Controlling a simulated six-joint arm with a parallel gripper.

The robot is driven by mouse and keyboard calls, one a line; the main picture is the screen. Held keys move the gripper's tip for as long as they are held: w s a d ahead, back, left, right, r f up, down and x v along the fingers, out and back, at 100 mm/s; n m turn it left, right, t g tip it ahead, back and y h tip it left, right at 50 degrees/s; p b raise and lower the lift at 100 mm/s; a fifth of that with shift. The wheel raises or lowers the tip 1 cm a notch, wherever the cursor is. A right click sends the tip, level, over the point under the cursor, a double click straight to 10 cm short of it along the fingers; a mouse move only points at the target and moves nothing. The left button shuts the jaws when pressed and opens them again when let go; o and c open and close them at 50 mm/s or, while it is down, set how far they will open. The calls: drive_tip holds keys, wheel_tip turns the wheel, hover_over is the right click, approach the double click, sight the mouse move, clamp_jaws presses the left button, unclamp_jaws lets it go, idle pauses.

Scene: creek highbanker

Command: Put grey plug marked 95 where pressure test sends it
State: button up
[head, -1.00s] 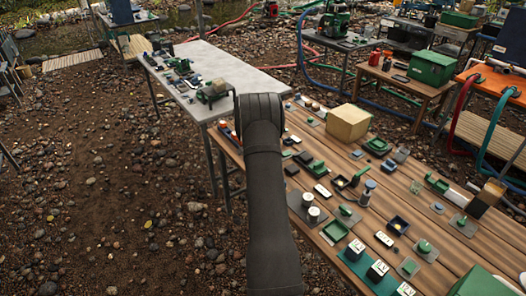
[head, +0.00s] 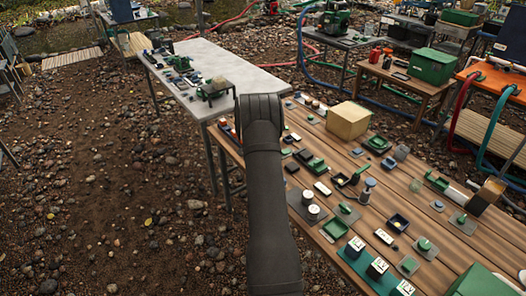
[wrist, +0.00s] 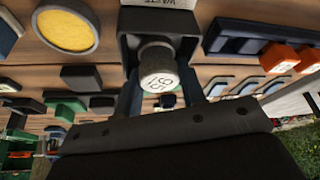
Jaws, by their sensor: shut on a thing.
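The grey plug marked 95 (wrist: 158,68) shows in the wrist view with its pale numbered face toward the camera. My gripper (wrist: 160,90) is shut on it, with dark fingers on either side. A black square tray with a raised rim (wrist: 128,45) lies right behind the plug, beside a label that reads WASTE (wrist: 160,3). The plug overlaps this tray in the picture; I cannot tell whether it touches the tray. In the head view my arm hides the gripper and the plug.
In the wrist view, a round yellow-filled dish (wrist: 66,29) lies left of the tray. Orange blocks (wrist: 280,58) and a dark slotted rack (wrist: 245,40) lie right. The wooden table (head: 440,235) is crowded with small parts and a cardboard box (head: 348,120). A grey table (head: 225,60) stands behind.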

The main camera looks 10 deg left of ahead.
drive_tip(key=shift+s+f, duration=0.15)
drive_tip(key=shift+f, duration=0.4)
idle(0.4)
drive_tip(key=o, duration=1.1)
drive_tip(key=shift+a, duration=0.1)
drive_tip(key=shift+r, duration=0.15)
drive_tip(key=shift+o, duration=0.3)
drive_tip(key=shift+a+r, duration=0.1)
drive_tip(key=shift+r, duration=0.55)
drive_tip(key=shift+d+r, duration=0.2)
drive_tip(key=shift+r, duration=2.95)
drive_tip(key=shift+f, duration=3.25)
